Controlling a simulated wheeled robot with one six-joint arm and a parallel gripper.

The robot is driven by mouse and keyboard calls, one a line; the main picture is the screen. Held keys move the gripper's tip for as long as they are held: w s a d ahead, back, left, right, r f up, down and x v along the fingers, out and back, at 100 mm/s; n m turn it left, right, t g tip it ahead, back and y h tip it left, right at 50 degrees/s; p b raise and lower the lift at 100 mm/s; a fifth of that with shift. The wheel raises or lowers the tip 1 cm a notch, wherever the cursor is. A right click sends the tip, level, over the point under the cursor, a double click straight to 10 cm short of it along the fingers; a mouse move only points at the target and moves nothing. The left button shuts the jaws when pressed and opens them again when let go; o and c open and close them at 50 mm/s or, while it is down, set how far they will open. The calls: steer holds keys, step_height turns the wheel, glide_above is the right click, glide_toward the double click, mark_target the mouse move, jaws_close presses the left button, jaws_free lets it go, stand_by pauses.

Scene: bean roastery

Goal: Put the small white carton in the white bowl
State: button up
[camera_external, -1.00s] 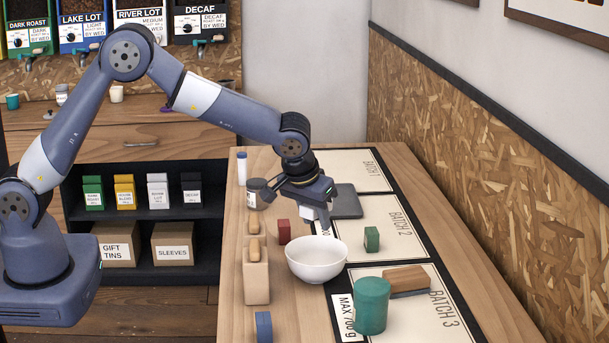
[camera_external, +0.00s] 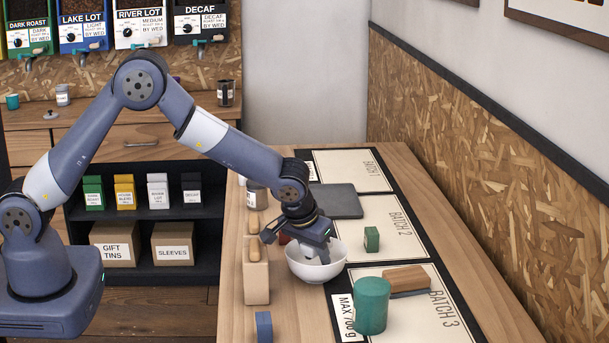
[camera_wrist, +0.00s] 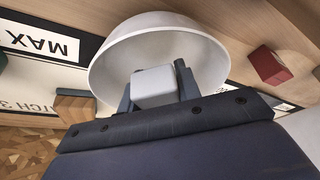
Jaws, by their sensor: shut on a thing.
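The small white carton (camera_wrist: 153,87) is held between the fingers of my gripper (camera_wrist: 157,92) in the wrist view. The white bowl (camera_external: 302,272) stands on the counter, partly over the edge of the dark mat. In the external view my gripper (camera_external: 314,250) reaches down into the bowl's opening, and the carton there is mostly hidden by the fingers and rim. In the wrist view the bowl (camera_wrist: 112,62) lies behind and around the carton. I cannot tell whether the carton touches the bowl.
A teal canister (camera_external: 371,306) and a wooden-backed brush (camera_external: 405,279) stand right of the bowl. A green carton (camera_external: 371,239) is on the Batch 2 card. A wooden holder (camera_external: 256,277) is left of the bowl, with a blue block (camera_external: 263,327) in front. A red block (camera_wrist: 270,65) is near the bowl.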

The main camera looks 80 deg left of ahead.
steer(key=shift+f, duration=0.4)
steer(key=o, duration=1)
steer(key=shift+o, duration=0.2)
steer(key=shift+r, duration=0.15)
steer(key=shift+r+p, duration=1.15)
steer(key=shift+r, duration=2.2)
